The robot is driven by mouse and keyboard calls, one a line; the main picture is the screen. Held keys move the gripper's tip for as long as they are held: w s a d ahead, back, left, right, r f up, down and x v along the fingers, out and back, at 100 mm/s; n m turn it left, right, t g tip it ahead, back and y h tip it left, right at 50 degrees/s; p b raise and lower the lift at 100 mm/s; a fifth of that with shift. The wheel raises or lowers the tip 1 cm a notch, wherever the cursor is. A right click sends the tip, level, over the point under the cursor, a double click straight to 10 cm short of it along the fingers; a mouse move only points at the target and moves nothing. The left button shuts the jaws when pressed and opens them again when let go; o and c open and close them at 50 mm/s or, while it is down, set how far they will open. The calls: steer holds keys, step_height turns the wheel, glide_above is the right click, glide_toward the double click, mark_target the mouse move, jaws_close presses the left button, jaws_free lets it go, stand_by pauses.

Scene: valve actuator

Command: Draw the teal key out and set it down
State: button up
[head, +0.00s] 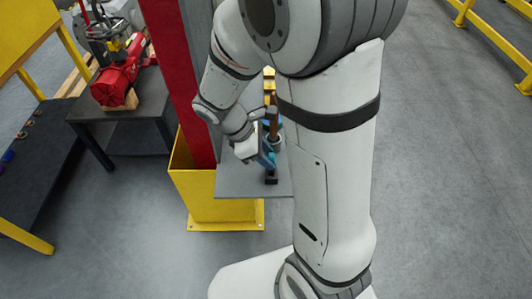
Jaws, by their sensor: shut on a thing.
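The teal key (272,157) shows as a small teal patch at the tips of my gripper (266,157). My gripper is shut on it, low at the front of a small grey shelf (232,183). A dark upright device with an orange-brown part (273,124) and a yellow top (269,72) stands right behind the key. A dark block (271,178) sits just below the gripper. The key's far end is too small and covered to tell whether it is still inside the device. My arm hides the right side of the shelf.
A red post (186,80) in a yellow base guard (200,195) stands just left of the shelf. A dark table (125,110) with a red machine (118,80) is farther left. Yellow rails (495,40) stand at the upper right. The grey floor (440,180) at right is clear.

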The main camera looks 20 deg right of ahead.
steer(key=shift+f+b, duration=1.25)
steer(key=shift+f, duration=0.45)
steer(key=o, duration=1.2)
steer(key=shift+r, duration=0.1)
steer(key=shift+c, duration=0.2)
steer(key=v, duration=0.7)
steer(key=shift+a+r, duration=0.15)
steer(key=shift+r, duration=0.2)
steer(key=s+d+r+m+t+y, duration=0.4)
steer(key=s+r+m, duration=0.3)
steer(key=m, duration=0.7)
steer(key=shift+s+m+t+y, duration=0.3)
steer(key=shift+s+t+y, duration=0.2)
steer(key=shift+s+y, duration=0.35)
